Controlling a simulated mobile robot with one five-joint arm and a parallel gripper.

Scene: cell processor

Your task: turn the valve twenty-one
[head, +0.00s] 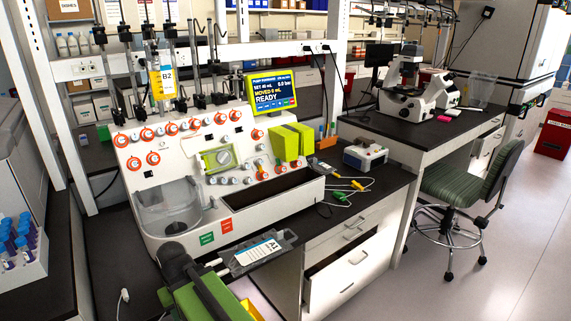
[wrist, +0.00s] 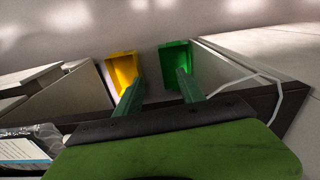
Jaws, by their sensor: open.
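The white cell processor (head: 225,205) stands on the dark bench in the head view. Several round valves with orange rings, such as one at the upper middle (head: 196,124), line its sloped front. Others sit lower down. Their numbers are too small to read, so I cannot tell which is valve twenty-one. In the head view my green arm is at the bottom, in front of the processor.
A display (head: 272,92) reads READY. A bag marked B2 (head: 163,82) hangs above; a bag marked A1 (head: 258,252) lies at the front edge, close to my arm. Tubes (head: 20,235) stand at left. A small device (head: 365,157) and cables lie at right. A chair (head: 470,185) stands beyond.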

